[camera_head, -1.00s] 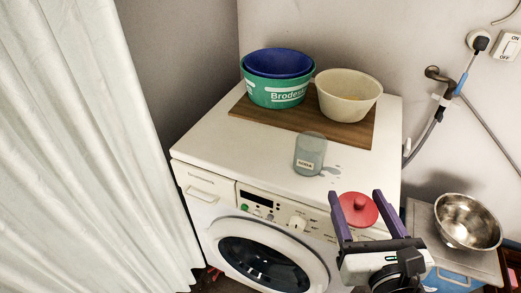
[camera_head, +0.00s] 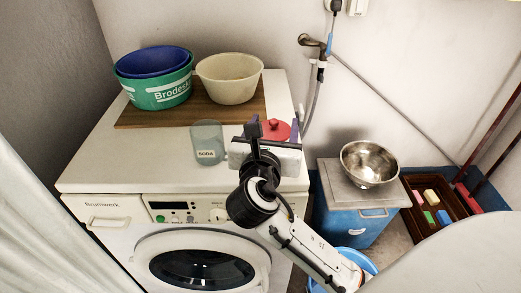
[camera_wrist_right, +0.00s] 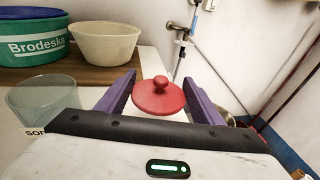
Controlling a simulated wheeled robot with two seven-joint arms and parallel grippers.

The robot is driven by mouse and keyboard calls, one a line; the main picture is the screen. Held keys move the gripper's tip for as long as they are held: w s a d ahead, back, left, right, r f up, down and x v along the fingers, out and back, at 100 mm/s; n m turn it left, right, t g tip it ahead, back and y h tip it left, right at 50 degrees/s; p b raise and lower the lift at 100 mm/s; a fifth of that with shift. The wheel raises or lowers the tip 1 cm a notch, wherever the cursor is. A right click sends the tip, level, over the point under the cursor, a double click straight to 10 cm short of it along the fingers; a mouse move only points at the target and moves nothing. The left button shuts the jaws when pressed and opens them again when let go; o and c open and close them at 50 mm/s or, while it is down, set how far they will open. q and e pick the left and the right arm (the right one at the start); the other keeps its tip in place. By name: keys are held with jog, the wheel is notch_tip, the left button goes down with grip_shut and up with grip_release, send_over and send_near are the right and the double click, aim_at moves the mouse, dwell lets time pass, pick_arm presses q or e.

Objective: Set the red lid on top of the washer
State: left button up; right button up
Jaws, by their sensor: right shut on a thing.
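The red lid (camera_head: 276,130) is a round disc with a knob on top, seen behind my right gripper in the head view. My right gripper (camera_head: 273,128) is shut on it. In the right wrist view the lid (camera_wrist_right: 158,98) sits between the two purple fingers, knob up and roughly level. The white washer (camera_head: 110,170) stands below, with the lid over the right part of its top in the picture. I cannot tell how high above the top it is. My left gripper is not in view.
A clear SODA jar (camera_head: 207,142) stands on the washer just left of my right gripper. Behind it, a wooden board (camera_head: 135,117) bears green and blue tubs (camera_head: 165,85) and a cream bowl (camera_head: 229,80). A steel bowl (camera_head: 369,163) sits on a blue box at right.

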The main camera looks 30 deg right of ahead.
notch_tip(320, 180, down, 7)
jog(key=shift+r+b, duration=0.2)
jog(key=shift+b, duration=0.55)
jog(key=o, duration=1)
jog(key=shift+o, duration=0.2)
jog(key=shift+p+v, duration=0.35)
jog(key=shift+v, duration=3.4)
